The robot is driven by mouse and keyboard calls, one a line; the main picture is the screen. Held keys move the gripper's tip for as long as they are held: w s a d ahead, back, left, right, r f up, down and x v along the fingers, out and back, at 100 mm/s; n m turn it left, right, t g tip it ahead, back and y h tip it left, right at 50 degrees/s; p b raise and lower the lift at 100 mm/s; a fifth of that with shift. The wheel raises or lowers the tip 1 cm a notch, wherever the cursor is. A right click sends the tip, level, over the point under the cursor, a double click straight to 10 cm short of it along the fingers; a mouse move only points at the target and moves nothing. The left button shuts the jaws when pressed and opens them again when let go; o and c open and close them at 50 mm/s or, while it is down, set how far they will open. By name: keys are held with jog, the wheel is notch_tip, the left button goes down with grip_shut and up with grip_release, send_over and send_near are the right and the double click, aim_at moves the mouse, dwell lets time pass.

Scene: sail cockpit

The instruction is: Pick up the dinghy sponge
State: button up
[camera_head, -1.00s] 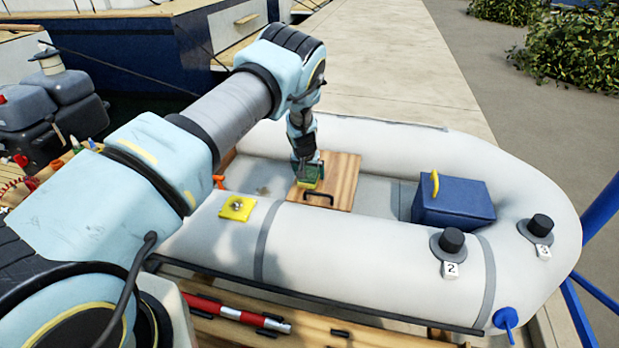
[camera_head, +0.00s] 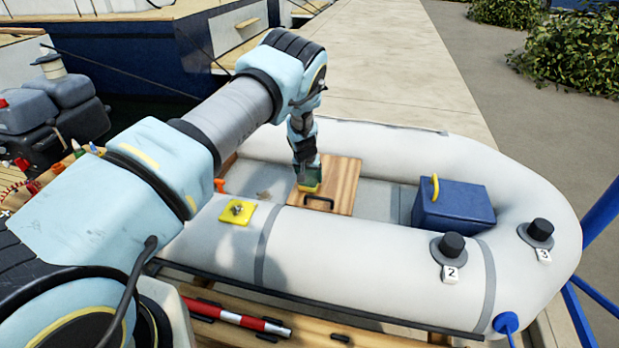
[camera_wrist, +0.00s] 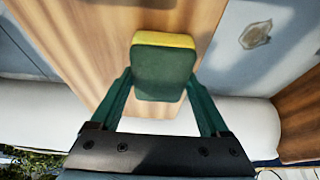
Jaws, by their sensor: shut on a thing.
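The dinghy sponge (camera_wrist: 163,72) is a small block, dark green with a yellow layer. In the head view the sponge (camera_head: 309,187) is at the wooden thwart (camera_head: 341,186) of the grey dinghy, under my gripper (camera_head: 308,172). In the wrist view my gripper (camera_wrist: 160,90) has one green finger on each side of the sponge and is shut on it. I cannot tell whether the sponge still touches the wood.
A black handle (camera_head: 318,201) sits on the thwart near the sponge. A blue box (camera_head: 455,208) with a yellow handle stands to the right inside the dinghy. A yellow pad (camera_head: 237,212) lies on the near tube. Black valve caps (camera_head: 452,244) top the tube at right.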

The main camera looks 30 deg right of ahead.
aim_at(309, 178)
jog(key=shift+r+p, duration=0.3)
jog(key=shift+r, duration=0.05)
jog(key=shift+r+b, duration=0.3)
jog(key=shift+b, duration=0.1)
notch_tip(309, 178, up, 9)
jog(key=b, duration=0.2)
jog(key=shift+b, duration=0.3)
jog(key=o, duration=0.8)
jog(key=shift+c, duration=0.2)
jog(key=c, duration=0.6)
